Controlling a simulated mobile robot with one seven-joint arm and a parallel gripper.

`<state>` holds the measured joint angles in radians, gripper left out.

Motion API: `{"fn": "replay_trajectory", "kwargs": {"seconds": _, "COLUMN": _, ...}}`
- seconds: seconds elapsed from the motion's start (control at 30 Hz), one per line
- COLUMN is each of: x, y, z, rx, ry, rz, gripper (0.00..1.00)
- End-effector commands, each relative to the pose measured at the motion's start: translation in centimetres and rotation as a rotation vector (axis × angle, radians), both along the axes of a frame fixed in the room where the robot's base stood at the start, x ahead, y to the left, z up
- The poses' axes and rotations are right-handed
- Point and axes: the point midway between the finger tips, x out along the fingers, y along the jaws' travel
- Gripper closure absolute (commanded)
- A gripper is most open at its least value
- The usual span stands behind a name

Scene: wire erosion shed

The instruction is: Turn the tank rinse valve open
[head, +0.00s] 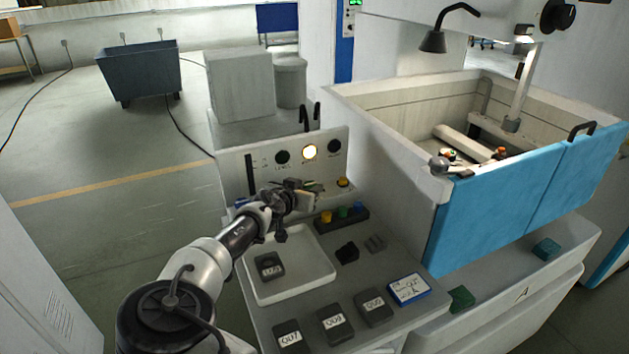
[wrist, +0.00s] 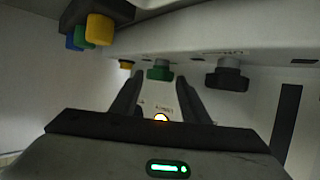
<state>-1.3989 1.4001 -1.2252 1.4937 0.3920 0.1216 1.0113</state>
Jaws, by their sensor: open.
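The upright pale control panel (head: 232,165) carries a row of knobs. In the wrist view, which sees the panel upside down, a green knob (wrist: 160,73) lies between my fingertips, with a black knob (wrist: 229,76) to its right and a small yellow knob (wrist: 126,64) to its left. The yellow knob also shows in the head view (head: 343,182). The labels are too small to read, so I cannot tell for sure which knob is the tank rinse valve. My gripper (head: 306,196) is open and empty close to the panel, partly hiding the lower row; contact cannot be told.
A lit lamp (head: 310,152) and dark round gauges sit higher on the panel. A white tray (head: 325,273) holding a dark labelled block lies below. Several more labelled blocks stand in front. The blue-fronted tank (head: 500,215) is right.

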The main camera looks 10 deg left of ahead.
Motion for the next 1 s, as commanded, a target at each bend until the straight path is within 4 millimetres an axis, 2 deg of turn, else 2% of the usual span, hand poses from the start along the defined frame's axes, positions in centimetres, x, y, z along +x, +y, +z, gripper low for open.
{"fn": "replay_trajectory", "kwargs": {"seconds": 0.4, "x": -0.17, "y": 0.13, "z": -0.21, "rx": -0.001, "ry": 0.0, "rz": 0.0, "gripper": 0.6}}
{"fn": "replay_trajectory", "kwargs": {"seconds": 0.57, "x": -0.16, "y": 0.13, "z": -0.2, "rx": -0.001, "ry": 0.0, "rz": 0.001, "gripper": 0.87}}
{"fn": "replay_trajectory", "kwargs": {"seconds": 0.6, "x": -0.16, "y": 0.14, "z": -0.19, "rx": -0.001, "ry": 0.0, "rz": 0.001, "gripper": 0.89}}
{"fn": "replay_trajectory", "kwargs": {"seconds": 1.0, "x": -0.15, "y": -0.3, "z": -0.01, "rx": 0.005, "ry": 0.001, "rz": 0.086, "gripper": 0.88}}
